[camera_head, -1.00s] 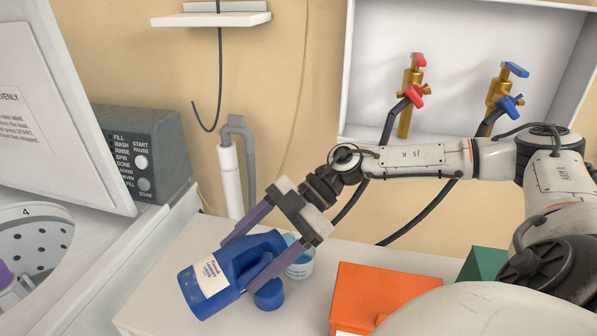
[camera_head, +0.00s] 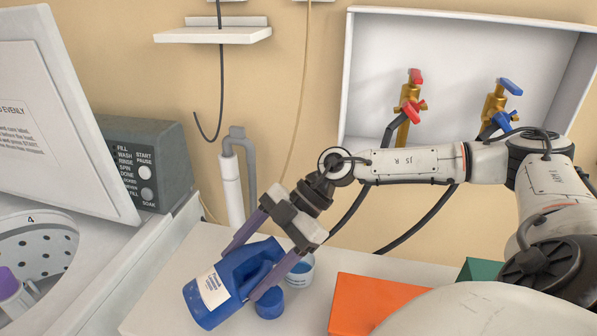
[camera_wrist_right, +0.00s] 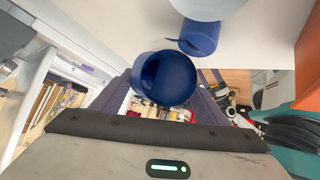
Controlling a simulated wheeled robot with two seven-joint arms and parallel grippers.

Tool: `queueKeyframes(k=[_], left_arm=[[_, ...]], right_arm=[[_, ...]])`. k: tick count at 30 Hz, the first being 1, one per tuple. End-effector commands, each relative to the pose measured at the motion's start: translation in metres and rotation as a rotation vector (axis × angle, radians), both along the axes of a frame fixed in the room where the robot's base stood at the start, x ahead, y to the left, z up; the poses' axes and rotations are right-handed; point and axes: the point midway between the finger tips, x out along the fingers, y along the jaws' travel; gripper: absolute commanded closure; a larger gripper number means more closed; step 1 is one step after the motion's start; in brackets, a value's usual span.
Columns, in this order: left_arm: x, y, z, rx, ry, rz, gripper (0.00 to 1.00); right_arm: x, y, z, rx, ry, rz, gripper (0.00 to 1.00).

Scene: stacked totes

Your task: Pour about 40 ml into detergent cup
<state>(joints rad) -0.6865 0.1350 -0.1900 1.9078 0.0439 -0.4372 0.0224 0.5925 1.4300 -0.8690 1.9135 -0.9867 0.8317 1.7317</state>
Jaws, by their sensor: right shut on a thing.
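The blue detergent jug (camera_head: 235,282) with a white label leans in the head view, over or on the white counter; I cannot tell if its base touches. My right gripper (camera_head: 257,273) is shut on it, with its purple fingers on either side. In the right wrist view the round blue top of the jug (camera_wrist_right: 165,78) shows between the fingers. The detergent cup (camera_head: 300,272), pale with a blue band, stands on the counter behind and right of the jug, partly hidden by a finger. Its level is not readable. My left gripper is not in view.
A small blue cap (camera_head: 270,303) stands close to the jug and cup. An orange box (camera_head: 375,303) and a green box (camera_head: 478,268) lie to the right. A washer with a raised lid (camera_head: 65,115) is at left.

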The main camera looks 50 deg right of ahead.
Motion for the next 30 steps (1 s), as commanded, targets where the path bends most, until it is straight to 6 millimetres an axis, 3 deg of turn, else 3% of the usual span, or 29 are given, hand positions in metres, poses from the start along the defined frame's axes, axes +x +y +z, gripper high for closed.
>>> queueKeyframes(k=[14,30], left_arm=[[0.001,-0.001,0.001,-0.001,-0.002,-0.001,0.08],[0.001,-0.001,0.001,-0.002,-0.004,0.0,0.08]], right_arm=[[0.002,0.001,0.007,-0.025,-0.002,0.003,0.94],[0.002,-0.005,0.037,-0.372,0.08,-0.001,0.94]])
